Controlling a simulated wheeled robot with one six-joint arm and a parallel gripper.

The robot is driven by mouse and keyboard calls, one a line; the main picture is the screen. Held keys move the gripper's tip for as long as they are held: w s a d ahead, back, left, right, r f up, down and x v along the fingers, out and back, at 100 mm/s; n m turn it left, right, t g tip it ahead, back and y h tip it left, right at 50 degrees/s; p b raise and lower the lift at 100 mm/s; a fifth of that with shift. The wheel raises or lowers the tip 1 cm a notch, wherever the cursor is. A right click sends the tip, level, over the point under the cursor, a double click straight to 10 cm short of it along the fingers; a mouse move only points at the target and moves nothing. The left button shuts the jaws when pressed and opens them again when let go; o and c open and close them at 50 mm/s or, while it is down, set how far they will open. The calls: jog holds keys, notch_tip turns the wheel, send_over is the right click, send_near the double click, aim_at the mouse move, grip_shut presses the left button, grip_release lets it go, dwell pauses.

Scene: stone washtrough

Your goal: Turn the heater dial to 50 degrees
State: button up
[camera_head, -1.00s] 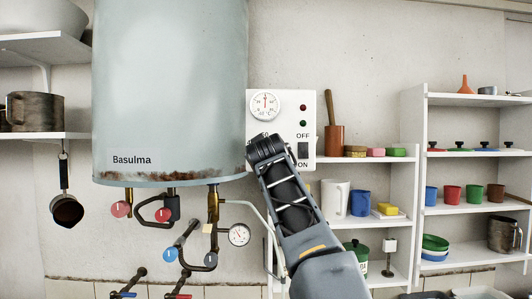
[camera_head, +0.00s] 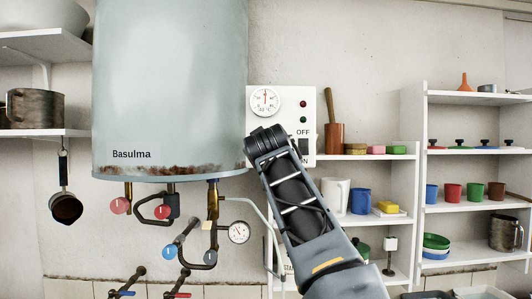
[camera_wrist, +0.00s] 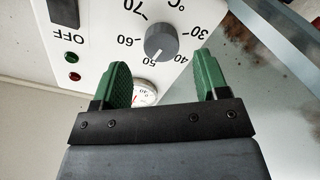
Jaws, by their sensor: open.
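The heater dial is a grey knob (camera_wrist: 162,43) on the white control panel, ringed by numbers from 30 to 70 that appear upside down in the wrist view. The pale line on the knob seems to point near the 50, though it is small. My gripper (camera_wrist: 165,78) is open, with its green fingers pointing at the panel. The knob lies just beyond and between the fingertips, and neither finger visibly touches it. In the head view my gripper (camera_head: 264,141) stands before the lower part of the panel (camera_head: 283,95) and hides the knob.
A round thermometer (camera_head: 265,102) sits above the knob; red and green lamps and an OFF/ON switch (camera_wrist: 62,12) are beside it. The grey-blue boiler (camera_head: 170,80) stands close at the left, with pipes and valves below. Shelves (camera_head: 470,155) with cups stand at the right.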

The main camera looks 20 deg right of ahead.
jog(key=b+v, duration=0.2)
jog(key=v, duration=0.7)
jog(key=shift+s+a+b, duration=0.15)
jog(key=shift+s+b, duration=0.2)
jog(key=shift+b, duration=0.05)
